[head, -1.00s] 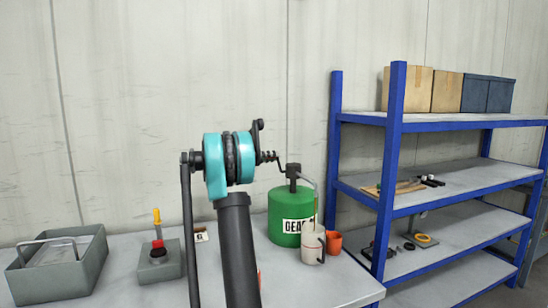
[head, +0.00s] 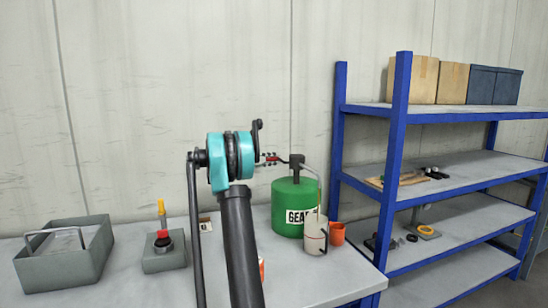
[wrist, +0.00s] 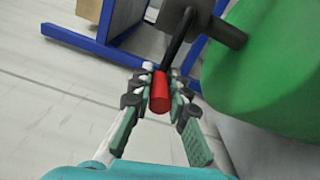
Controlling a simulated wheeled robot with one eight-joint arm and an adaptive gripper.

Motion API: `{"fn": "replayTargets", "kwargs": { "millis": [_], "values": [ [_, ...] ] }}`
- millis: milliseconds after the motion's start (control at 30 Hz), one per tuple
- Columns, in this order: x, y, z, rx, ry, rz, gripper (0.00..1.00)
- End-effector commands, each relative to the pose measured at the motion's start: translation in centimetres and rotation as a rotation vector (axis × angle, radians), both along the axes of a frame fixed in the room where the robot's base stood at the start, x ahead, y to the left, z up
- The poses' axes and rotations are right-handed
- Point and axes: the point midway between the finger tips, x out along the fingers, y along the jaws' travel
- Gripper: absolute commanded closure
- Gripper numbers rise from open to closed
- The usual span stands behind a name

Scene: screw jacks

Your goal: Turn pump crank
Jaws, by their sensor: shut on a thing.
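The green drum (head: 293,208), labelled "GEA…", stands on the bench with a dark pump head (head: 296,165) on top. It also fills the right of the wrist view (wrist: 275,75). The pump's crank (wrist: 180,38) is a thin dark rod ending in a red grip (wrist: 160,92). My gripper (head: 267,158) is left of the pump head, at about its height. In the wrist view my gripper (wrist: 162,88) is shut on the red grip, with a finger on each side. In the head view the grip is small and partly hidden by the fingers.
Blue shelving (head: 400,150) stands at the right.

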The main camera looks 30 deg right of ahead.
Motion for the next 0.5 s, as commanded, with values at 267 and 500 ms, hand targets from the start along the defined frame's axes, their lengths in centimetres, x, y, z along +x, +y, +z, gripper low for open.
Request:
{"fn": "replayTargets", "kwargs": {
  "millis": [267,500],
  "values": [
    [0.0,0.1,-1.0,0.032,0.13,0.001,1.0],
    [0.0,0.1,-1.3,0.042,0.176,0.002,1.0]
  ]
}}
